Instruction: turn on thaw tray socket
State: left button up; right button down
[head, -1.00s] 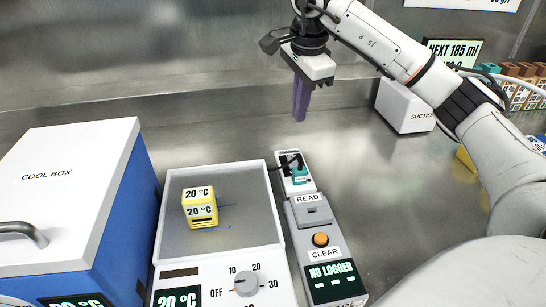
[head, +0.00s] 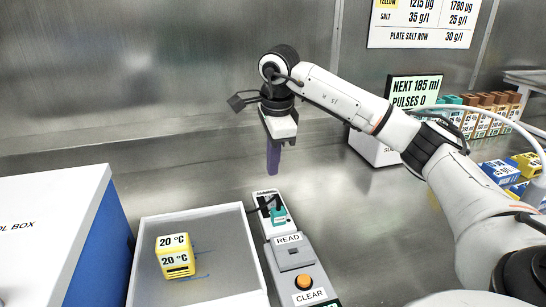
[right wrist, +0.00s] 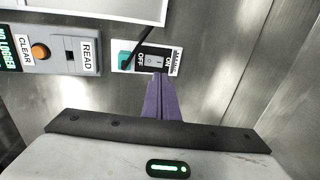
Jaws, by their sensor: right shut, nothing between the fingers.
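The socket (head: 260,199) is a small white block at the far end of a grey panel, with a dark switch area and a teal plug (head: 278,215). In the right wrist view the socket (right wrist: 174,70) shows ON and OFF labels beside a rocker switch (right wrist: 155,61); which way the rocker is tipped I cannot tell. A dark cable meets the teal plug (right wrist: 125,60). My right gripper (head: 273,173) points down with its purple fingers together and empty, just above the socket. In the right wrist view its fingertips (right wrist: 158,76) overlap the edge of the switch; contact is unclear. My left gripper is not in view.
A cool box (head: 92,240) stands left. Steel counter right of the panel is bare.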

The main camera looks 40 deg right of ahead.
aim_at(270, 198)
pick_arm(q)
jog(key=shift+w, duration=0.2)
pick_arm(e)
jog(key=f, duration=0.3)
jog(key=w+f, duration=0.1)
jog(key=f, duration=0.5)
jog(key=shift+w+d, duration=0.25)
jog(key=shift+d, duration=0.15)
